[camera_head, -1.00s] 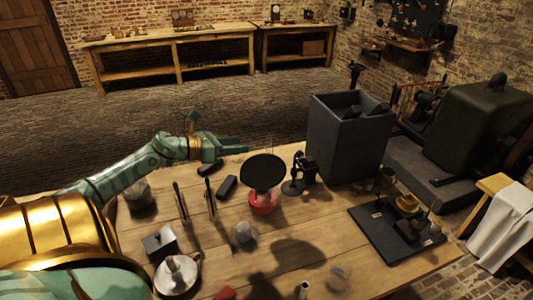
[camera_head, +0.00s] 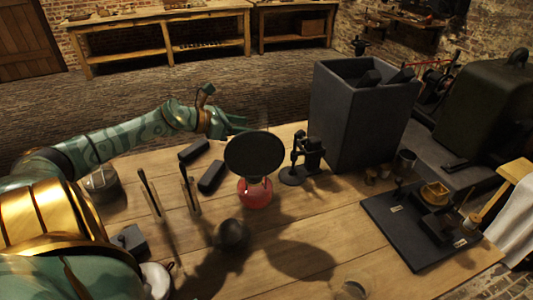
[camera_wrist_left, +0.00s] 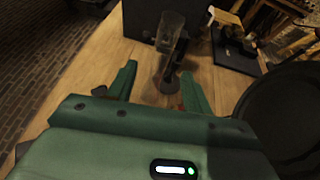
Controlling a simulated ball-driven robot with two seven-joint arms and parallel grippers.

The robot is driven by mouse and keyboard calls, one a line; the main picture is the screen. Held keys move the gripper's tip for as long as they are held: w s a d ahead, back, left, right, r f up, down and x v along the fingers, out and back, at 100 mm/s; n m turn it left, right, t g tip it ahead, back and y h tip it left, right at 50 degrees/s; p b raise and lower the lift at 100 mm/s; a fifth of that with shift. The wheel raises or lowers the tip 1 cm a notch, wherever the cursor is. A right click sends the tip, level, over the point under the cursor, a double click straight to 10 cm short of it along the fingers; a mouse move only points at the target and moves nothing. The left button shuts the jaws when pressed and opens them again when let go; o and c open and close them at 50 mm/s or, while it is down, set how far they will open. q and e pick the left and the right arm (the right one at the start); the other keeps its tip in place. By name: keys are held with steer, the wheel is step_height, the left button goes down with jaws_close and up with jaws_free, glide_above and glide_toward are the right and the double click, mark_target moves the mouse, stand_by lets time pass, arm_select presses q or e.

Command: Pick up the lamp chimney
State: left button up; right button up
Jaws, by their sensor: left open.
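A lamp with a red base (camera_head: 255,193) stands on the bench, with a round black disc (camera_head: 254,153) in front of its upper part. The chimney is mostly hidden there; only a faint clear edge shows above the disc. In the left wrist view a see-through cylinder (camera_wrist_left: 170,35) shows beyond the fingertips; I cannot tell whether it is the chimney. My left gripper (camera_head: 241,125) is open beside and behind the disc's upper left. In the wrist view my left gripper (camera_wrist_left: 158,70) has fingers apart, with the disc (camera_wrist_left: 289,110) at right. My right gripper is not in view.
A dark stand (camera_head: 292,176) and tall grey box (camera_head: 350,120) are right of the lamp. Dark blocks (camera_head: 211,177) and upright rods (camera_head: 190,190) are left. A dark ball (camera_head: 232,235) is in front. A black board (camera_head: 385,225) lies at right.

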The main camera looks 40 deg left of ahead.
arm_select(q)
steer(key=b+x, duration=0.3)
steer(key=x, duration=0.5)
steer(key=shift+w+d, duration=0.25)
steer(key=shift+w, duration=0.15)
steer(key=c, duration=1.1)
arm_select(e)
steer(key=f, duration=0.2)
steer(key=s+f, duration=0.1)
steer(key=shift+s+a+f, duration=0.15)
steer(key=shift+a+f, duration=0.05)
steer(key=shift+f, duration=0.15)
